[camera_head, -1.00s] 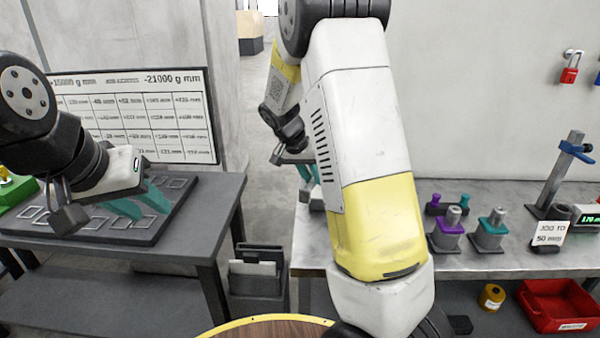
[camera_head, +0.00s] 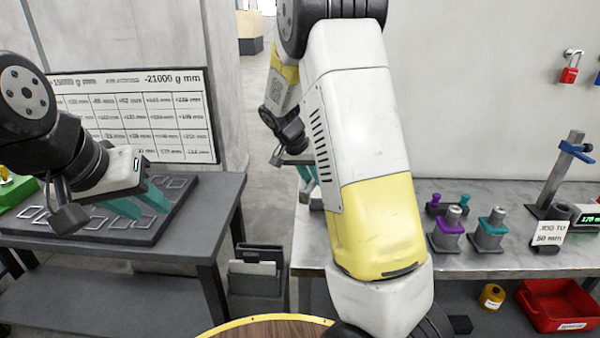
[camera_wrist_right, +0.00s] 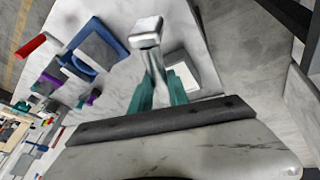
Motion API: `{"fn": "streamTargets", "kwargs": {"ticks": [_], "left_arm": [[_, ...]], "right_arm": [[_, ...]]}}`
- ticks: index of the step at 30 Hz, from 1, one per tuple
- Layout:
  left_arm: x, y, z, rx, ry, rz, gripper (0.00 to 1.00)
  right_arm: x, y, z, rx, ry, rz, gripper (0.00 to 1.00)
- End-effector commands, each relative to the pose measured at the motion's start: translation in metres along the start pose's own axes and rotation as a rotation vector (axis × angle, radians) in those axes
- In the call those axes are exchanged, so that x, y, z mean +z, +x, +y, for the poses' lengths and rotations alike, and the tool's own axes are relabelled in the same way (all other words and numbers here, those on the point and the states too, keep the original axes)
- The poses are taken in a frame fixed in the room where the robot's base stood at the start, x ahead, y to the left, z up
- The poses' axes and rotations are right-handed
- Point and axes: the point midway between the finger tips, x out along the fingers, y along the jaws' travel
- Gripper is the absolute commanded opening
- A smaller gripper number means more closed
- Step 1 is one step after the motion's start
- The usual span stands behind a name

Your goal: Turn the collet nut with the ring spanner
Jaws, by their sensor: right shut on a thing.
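My right gripper (camera_wrist_right: 159,88) has its teal fingers shut on a silver metal tool (camera_wrist_right: 147,35) with a blocky end, seen above a pale surface in the right wrist view. It may be the ring spanner; no ring shows. In the head view my right gripper (camera_head: 308,173) is partly hidden behind my own arm, near the left end of the grey bench. My left gripper (camera_head: 140,203) is empty, its teal fingers apart over the dark tray on the left table. I cannot make out the collet nut. Two holders stand on the bench, one purple-ringed (camera_head: 447,229), one teal-ringed (camera_head: 492,229).
A post with a blue clamp (camera_head: 576,149) and a sign (camera_head: 549,233) stand at the bench's right. A red bin (camera_head: 556,304) and a yellow roll (camera_head: 491,296) lie below. A dark file box (camera_head: 256,272) stands between the tables. The dark tray (camera_head: 180,205) lies left.

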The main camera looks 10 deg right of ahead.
Motion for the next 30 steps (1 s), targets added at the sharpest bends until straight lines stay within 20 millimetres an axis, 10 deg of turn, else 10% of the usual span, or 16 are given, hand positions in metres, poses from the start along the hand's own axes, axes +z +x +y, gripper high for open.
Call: {"fn": "streamTargets", "kwargs": {"ticks": [30], "left_arm": [[0.0,0.0,0.0,0.0,0.0,0.0,0.36]], "right_arm": [[0.005,0.014,-0.003,0.0,0.0,0.0,0.0]]}}
